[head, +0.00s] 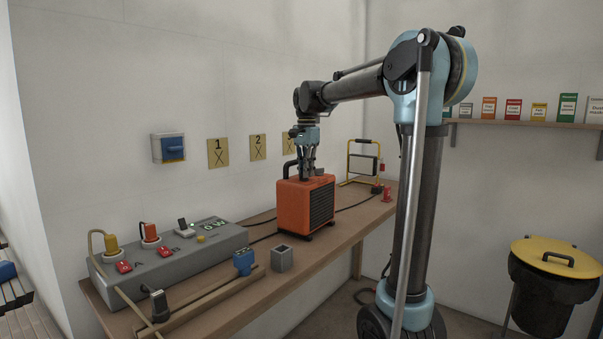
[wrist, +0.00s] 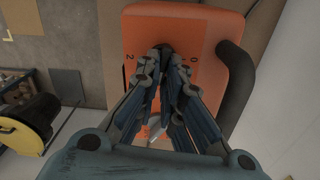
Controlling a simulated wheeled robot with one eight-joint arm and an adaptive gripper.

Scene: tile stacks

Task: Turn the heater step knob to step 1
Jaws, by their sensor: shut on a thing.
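The orange heater (head: 292,208) stands on the wooden bench with a dark grille on its side and a black handle. In the wrist view its orange top (wrist: 185,16) shows a "2" at the left and a "0" at the right. My gripper (head: 308,174) points down onto the heater's top. In the wrist view my gripper (wrist: 167,62) has its fingertips close together around the dark step knob (wrist: 166,47), between those marks. The fingers hide most of the knob, including its pointer and any "1" mark.
A grey power box (head: 165,258) with plugs, red switches and a display sits left on the bench. A small grey block (head: 282,259) and a blue item (head: 243,263) lie in front. A yellow-framed lamp (head: 363,163) stands behind the heater. A yellow-lidded bin (head: 556,258) is at right.

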